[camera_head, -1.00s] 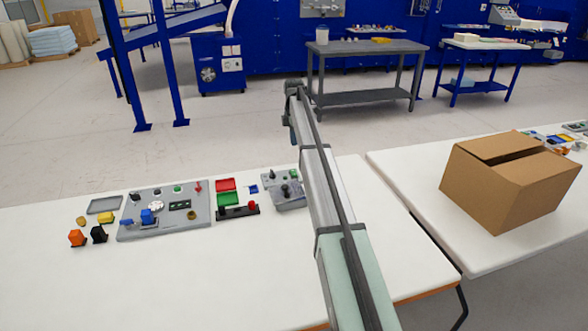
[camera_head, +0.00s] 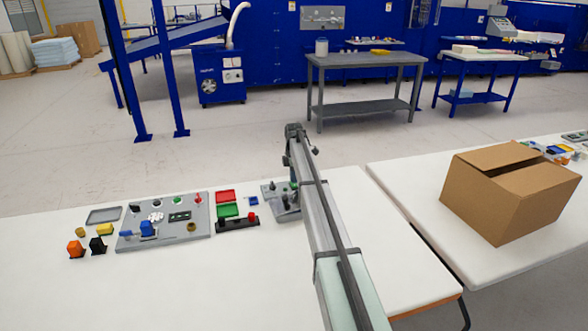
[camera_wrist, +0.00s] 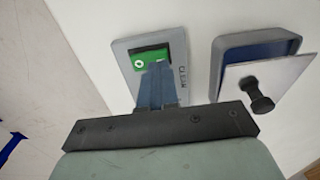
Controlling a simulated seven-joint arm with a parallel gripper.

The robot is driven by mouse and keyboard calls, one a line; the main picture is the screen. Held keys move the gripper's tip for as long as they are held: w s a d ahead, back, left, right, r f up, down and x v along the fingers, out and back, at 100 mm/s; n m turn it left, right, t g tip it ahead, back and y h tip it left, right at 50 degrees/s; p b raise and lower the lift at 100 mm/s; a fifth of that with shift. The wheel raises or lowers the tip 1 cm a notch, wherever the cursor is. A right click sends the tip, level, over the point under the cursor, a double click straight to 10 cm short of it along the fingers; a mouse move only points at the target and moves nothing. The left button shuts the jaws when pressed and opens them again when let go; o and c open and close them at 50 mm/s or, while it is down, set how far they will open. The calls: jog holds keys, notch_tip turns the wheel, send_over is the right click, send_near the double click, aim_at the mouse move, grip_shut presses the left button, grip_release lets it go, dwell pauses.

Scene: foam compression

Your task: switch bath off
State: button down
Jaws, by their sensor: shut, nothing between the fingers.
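In the wrist view, a grey switch plate (camera_wrist: 123,57) carries a green rocker switch (camera_wrist: 146,55) with a white round mark and sideways lettering that looks like "CLEAN". My gripper (camera_wrist: 154,66) is shut and empty, with its blue-grey fingertips over the lower part of the green switch. I cannot tell whether they touch it. To the right is a grey-rimmed blue basin (camera_wrist: 255,48), partly covered by a tilted pale lid (camera_wrist: 283,76) with a black knob (camera_wrist: 258,95). In the head view, my arm partly hides the grey unit (camera_head: 270,191) on the table.
A grey control panel (camera_head: 180,233), red and green trays (camera_head: 226,203) and small colored blocks lie left of my arm on the white table (camera_head: 200,290). A cardboard box (camera_head: 500,205) stands on the right table. The near tabletop is clear.

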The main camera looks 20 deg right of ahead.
jog(key=shift+f, duration=0.8)
jog(key=shift+s+f, duration=0.1)
jog(key=shift+f, duration=0.05)
jog(key=shift+w+r, duration=0.25)
jog(key=shift+w, duration=0.55)
